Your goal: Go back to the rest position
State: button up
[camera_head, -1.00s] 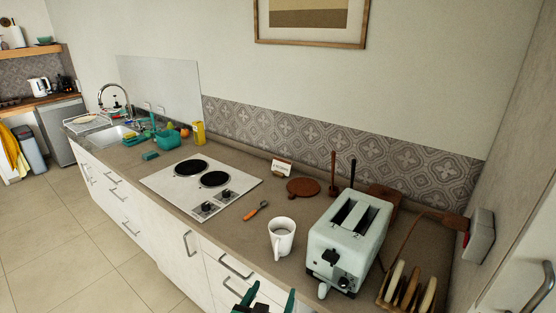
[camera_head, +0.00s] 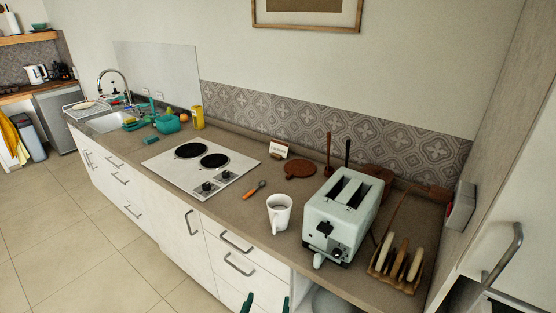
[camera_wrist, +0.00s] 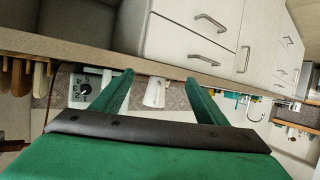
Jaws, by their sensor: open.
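My gripper (camera_head: 266,303) shows only as two green fingertips at the bottom edge of the head view, in front of the drawers and below the counter edge. In the wrist view my gripper (camera_wrist: 160,88) has its two green fingers spread wide with nothing held between them. That view is upside down, with the counter, a white mug (camera_wrist: 155,92) and part of the toaster (camera_wrist: 86,88) beyond the fingers.
The counter (camera_head: 228,210) holds a white mug (camera_head: 279,213), a pale toaster (camera_head: 340,218), a rack with bread slices (camera_head: 398,262), an orange-handled tool (camera_head: 255,188) and a hob (camera_head: 202,165). White drawers (camera_head: 228,257) front it. The tiled floor (camera_head: 85,235) at left is clear.

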jog(key=s+f+n+y, duration=0.1)
jog(key=s+f, duration=0.5)
jog(key=s, duration=0.2)
jog(key=s+d+r+t, duration=0.1)
jog(key=s+d+t, duration=0.1)
jog(key=s, duration=2.2)
jog(key=shift+s+d+y, duration=0.35)
jog(key=shift+d+y, duration=0.05)
jog(key=shift+d, duration=0.05)
